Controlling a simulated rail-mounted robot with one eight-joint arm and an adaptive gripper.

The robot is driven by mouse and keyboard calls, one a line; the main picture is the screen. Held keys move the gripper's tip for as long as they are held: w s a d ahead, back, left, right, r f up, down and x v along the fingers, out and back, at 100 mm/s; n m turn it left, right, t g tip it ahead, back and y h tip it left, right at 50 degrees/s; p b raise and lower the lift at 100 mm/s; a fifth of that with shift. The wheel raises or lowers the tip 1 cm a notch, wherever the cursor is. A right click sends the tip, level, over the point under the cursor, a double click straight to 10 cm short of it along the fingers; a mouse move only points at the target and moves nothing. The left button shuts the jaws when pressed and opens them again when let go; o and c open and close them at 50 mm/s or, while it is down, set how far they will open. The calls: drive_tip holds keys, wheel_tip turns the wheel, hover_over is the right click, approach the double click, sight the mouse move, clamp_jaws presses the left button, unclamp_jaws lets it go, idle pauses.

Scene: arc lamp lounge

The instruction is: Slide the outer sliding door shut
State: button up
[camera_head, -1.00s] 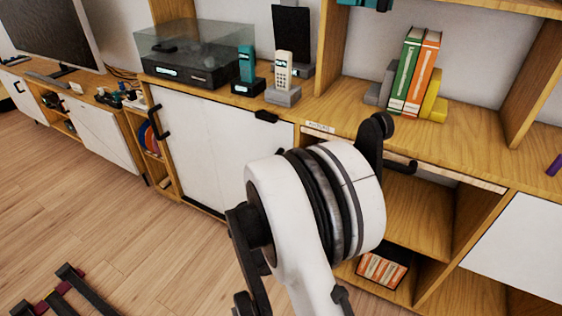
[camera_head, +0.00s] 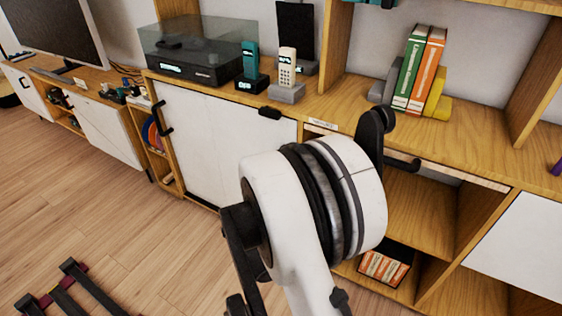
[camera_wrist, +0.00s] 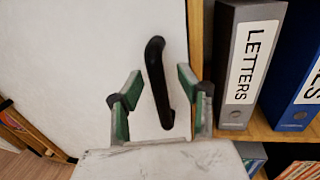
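A white door panel (camera_wrist: 80,50) fills the left and middle of the wrist view. Its black upright bar handle (camera_wrist: 157,65) stands between the two green-padded fingers of my gripper (camera_wrist: 160,77). The gripper is open, with visible gaps between the handle and both fingers. In the head view my own arm hides the gripper and this handle. A white cabinet door (camera_head: 215,145) with a black handle (camera_head: 162,118) at its left edge shows there left of my arm. I cannot tell which head-view panel the wrist view shows.
A grey LETTERS binder (camera_wrist: 242,65) and a blue binder (camera_wrist: 300,65) stand in an open compartment right of the panel. Above on the cabinet are a turntable (camera_head: 190,65), phones (camera_head: 287,75) and books (camera_head: 425,70). Wooden floor (camera_head: 100,215) lies open at left.

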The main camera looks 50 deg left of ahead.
drive_tip(key=v, duration=0.9)
drive_tip(key=shift+s+d, duration=0.2)
